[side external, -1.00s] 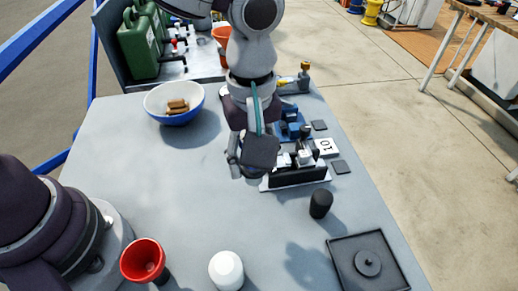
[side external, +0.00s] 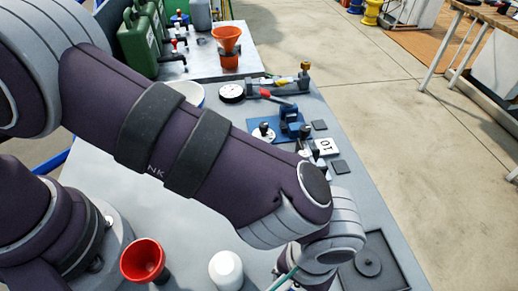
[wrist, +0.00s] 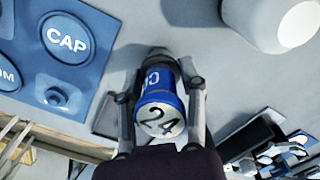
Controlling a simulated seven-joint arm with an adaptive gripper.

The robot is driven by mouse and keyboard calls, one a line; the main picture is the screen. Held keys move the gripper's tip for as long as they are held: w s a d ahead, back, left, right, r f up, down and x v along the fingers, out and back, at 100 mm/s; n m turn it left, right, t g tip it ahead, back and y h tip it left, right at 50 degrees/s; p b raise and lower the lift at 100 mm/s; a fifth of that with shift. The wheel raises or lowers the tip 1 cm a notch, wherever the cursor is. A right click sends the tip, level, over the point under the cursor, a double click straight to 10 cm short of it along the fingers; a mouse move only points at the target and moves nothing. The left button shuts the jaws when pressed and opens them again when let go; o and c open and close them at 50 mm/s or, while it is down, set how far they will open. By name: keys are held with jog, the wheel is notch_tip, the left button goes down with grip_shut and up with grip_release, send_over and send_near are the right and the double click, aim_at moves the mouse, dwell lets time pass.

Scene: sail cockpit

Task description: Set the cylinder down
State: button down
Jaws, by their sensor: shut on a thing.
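In the wrist view a blue cylinder (wrist: 158,98) with a pale end marked "24" is between the two fingers of my gripper (wrist: 160,108). The fingers press on it from left and right, and its numbered end faces the camera. What lies under its far end cannot be told. In the side view my arm covers the middle of the table, and the fingers and the cylinder are hidden behind it or out of frame near the bottom.
A blue panel marked "CAP" (wrist: 68,40) is upper left in the wrist view. A white rounded object (wrist: 275,20) is upper right.

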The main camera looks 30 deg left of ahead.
jog(key=c, duration=0.6)
grip_release()
jog(key=shift+c, duration=0.2)
notch_tip(320, 180, up, 12)
jog(key=shift+f, duration=0.2)
jog(key=w+a+r+t, duration=0.1)
jog(key=w+a+r, duration=0.15)
jog(key=a, duration=0.35)
jog(key=w+a+r+t+h, duration=0.1)
jog(key=w+a+r, duration=0.15)
jog(key=a, duration=0.35)
jog(key=w+a+r+t, duration=0.1)
jog(key=w+a+r, duration=0.1)
jog(key=a+r, duration=0.3)
jog(key=s+a+f+t, duration=0.1)
jog(key=s+a, duration=0.1)
jog(key=a, duration=0.4)
jog(key=s+a+f+t+y, duration=0.1)
jog(key=s+a, duration=0.2)
jog(key=a, duration=0.3)
jog(key=shift+s+a+f+t, duration=0.15)
jog(key=shift+s+f+t, duration=0.15)
jog(key=shift+s+f, duration=0.05)
